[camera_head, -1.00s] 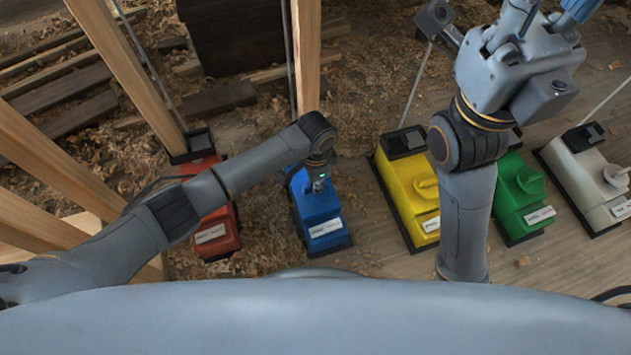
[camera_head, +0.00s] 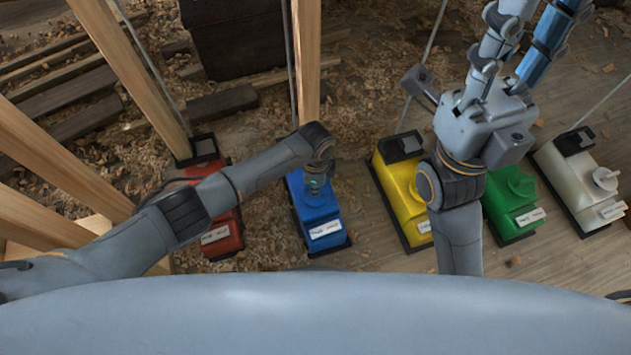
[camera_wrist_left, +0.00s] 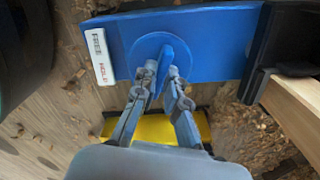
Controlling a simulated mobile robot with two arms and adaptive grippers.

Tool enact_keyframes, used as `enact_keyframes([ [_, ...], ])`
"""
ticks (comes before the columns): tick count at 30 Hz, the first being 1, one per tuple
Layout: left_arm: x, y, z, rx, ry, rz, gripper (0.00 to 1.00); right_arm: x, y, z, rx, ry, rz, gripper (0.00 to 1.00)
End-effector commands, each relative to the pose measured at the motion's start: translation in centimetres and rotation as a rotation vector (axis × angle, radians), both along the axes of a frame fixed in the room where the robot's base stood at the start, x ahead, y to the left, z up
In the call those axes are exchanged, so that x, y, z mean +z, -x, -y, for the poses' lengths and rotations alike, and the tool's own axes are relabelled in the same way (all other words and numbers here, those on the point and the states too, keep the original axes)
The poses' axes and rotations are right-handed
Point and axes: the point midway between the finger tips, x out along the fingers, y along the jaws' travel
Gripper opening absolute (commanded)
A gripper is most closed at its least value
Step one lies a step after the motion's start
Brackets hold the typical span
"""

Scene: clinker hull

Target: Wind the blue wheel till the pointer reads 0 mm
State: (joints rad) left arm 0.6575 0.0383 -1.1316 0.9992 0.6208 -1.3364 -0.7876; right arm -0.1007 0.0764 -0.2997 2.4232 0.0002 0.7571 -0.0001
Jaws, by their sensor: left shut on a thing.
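The blue box (camera_head: 317,208) stands on the ground in the middle of the head view. In the left wrist view the blue wheel (camera_wrist_left: 147,58) is a round disc with a raised ridge across it, on the box's face. My left gripper (camera_wrist_left: 165,80) is shut on that ridge; in the head view the gripper (camera_head: 318,183) is small and partly hidden by its wrist. A white label (camera_wrist_left: 98,55) sits at one end of the box. I cannot make out a pointer or its reading. My right gripper (camera_head: 530,35) is raised, its fingers spread, tips cut off by the top edge.
A red box (camera_head: 221,238) stands left of the blue one. Yellow (camera_head: 403,190), green (camera_head: 511,205) and white (camera_head: 578,180) boxes stand to the right. A wooden post (camera_head: 306,60) rises behind the blue box. Shavings cover the ground.

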Motion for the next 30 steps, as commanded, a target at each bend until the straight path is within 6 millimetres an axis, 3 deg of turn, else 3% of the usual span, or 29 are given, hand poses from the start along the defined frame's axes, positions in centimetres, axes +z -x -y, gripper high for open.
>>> enact_keyframes([
  [15,0.06,0.09,0.09,-0.421,0.001,-0.002,0.00,-0.72,0.19,0.17,0.003,-0.004,-0.057,0.34],
  [30,-0.01,0.09,0.11,-0.560,0.002,-0.001,0.00,-0.77,0.35,0.22,0.005,-0.008,-0.059,0.34],
])
